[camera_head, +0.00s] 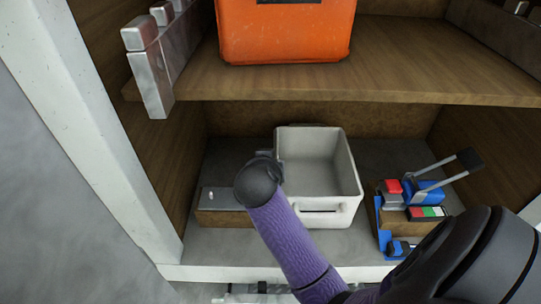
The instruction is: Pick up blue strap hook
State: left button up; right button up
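A blue piece (424,191) with two pale metal bars ending in a black grip (470,160) lies at the right of the lower shelf. Smaller blue parts (398,247) lie below it, partly behind my dark arm link. I cannot tell which blue part is the strap hook. My purple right arm reaches up from the lower right to the front left of a whitish bin (330,208). Its dark round wrist hides most of my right gripper (266,155), so its fingers cannot be made out. It is well left of the blue parts. My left gripper is not in view.
A low wooden block with a grey top (222,199) is left of the bin. An orange case (285,35) stands on the upper shelf (400,85), which overhangs the lower one.

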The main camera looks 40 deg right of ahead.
aim_at(394, 249)
jog(key=z, duration=2.7)
